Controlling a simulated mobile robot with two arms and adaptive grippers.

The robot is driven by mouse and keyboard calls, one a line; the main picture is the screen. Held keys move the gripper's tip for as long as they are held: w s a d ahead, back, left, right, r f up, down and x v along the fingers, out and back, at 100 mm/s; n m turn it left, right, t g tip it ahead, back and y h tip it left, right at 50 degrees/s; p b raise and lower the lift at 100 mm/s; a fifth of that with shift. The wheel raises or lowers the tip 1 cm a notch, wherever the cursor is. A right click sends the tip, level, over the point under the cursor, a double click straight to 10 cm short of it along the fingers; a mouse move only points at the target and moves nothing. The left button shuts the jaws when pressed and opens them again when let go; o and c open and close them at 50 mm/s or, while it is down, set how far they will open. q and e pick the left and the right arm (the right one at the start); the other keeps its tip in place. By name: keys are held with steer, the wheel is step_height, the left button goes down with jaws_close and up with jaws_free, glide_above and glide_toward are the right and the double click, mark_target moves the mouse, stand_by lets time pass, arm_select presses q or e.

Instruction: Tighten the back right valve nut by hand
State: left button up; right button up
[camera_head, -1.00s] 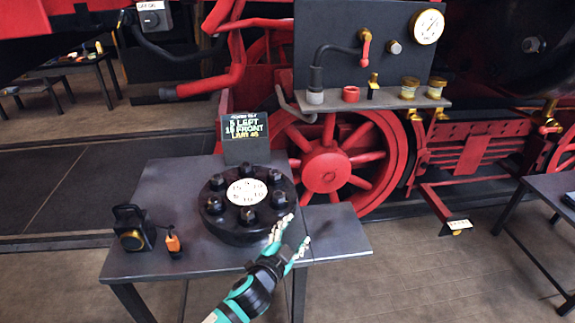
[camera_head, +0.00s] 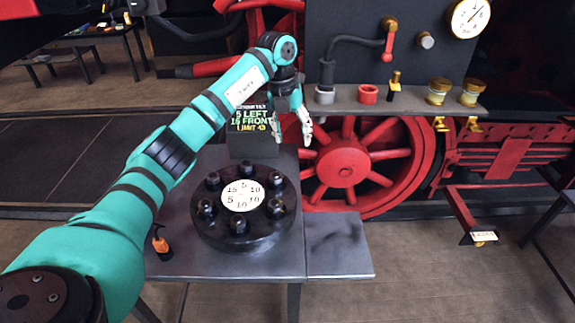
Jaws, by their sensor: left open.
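The black round valve cover (camera_head: 242,243) lies on the grey table with several dark nuts around its white dial (camera_head: 242,196), which is printed with 5, 10 and 15. The back right nut (camera_head: 276,180) is in plain sight and nothing touches it. My left gripper (camera_head: 293,138) hangs above and behind that nut, fingers pointing down, open and empty. It is beside the sign. My right gripper is not in view.
An orange-and-black tool (camera_head: 160,243) is at the table's left. A side shelf (camera_head: 338,246) is clear. The red wheel (camera_head: 345,165) stands behind.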

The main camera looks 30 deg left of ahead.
arm_select(q)
steer(key=s+a+r+n+y, duration=0.1)
steer(key=a+r, duration=0.2)
steer(key=a, duration=0.1)
steer(key=g, duration=0.1)
glide_toward(276, 174)
steer(key=shift+y, duration=0.3)
steer(key=f, duration=0.3)
steer(key=f+p, duration=0.1)
steer(key=f, duration=0.2)
steer(key=f+p, duration=0.1)
steer(key=f, duration=0.2)
steer(key=shift+d, duration=0.25)
steer(key=shift+f, duration=0.35)
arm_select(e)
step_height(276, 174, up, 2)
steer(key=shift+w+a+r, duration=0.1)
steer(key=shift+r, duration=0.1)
arm_select(q)
steer(key=shift+c, duration=0.3)
steer(key=c, duration=1.1)
steer(key=shift+m, duration=0.3)
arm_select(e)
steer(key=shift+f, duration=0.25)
